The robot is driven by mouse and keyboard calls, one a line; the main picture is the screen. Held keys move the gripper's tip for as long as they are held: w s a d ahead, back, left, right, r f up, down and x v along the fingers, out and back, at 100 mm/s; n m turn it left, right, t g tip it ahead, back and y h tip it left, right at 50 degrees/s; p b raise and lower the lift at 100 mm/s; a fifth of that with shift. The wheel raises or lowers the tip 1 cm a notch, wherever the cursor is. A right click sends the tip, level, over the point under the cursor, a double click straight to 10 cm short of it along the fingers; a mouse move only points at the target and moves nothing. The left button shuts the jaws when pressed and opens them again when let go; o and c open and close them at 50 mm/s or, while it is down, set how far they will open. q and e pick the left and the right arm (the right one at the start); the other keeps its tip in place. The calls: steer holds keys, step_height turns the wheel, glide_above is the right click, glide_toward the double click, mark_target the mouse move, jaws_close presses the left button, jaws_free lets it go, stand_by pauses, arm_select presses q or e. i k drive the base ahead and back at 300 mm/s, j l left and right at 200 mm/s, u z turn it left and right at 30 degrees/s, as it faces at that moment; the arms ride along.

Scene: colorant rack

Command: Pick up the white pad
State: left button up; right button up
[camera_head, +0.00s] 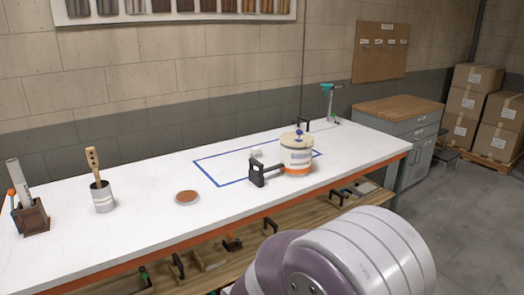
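A small whitish piece (257,154), which may be the white pad, lies inside the blue tape rectangle (222,179) on the white table. It is small in view, and I cannot tell its exact shape. It is just behind a black tool-like object (257,174) and left of a white and orange bucket (296,158). A large pale purple and white rounded link of my own arm fills the bottom right. No gripper fingers show, so neither gripper is in view.
The white table (130,240) also holds a round brown-topped disc (187,197), a can with a brush (103,198) and a brown holder (31,217). A lower shelf (220,262) holds several tools. A grey cabinet (412,130) stands right, with stacked cartons (465,104) beyond.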

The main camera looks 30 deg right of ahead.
mark_target(257, 151)
steer(key=i+l+z, duration=0.3)
steer(key=i+l, duration=0.25)
steer(key=l, duration=0.5)
steer(key=i+l+z, duration=0.3)
steer(key=i+l, duration=0.3)
steer(key=l, duration=0.35)
steer(key=i+l+z, duration=0.3)
steer(key=i+l, duration=0.4)
steer(key=i+l+z, duration=0.1)
steer(key=i+l, duration=0.3)
steer(key=i, duration=0.45)
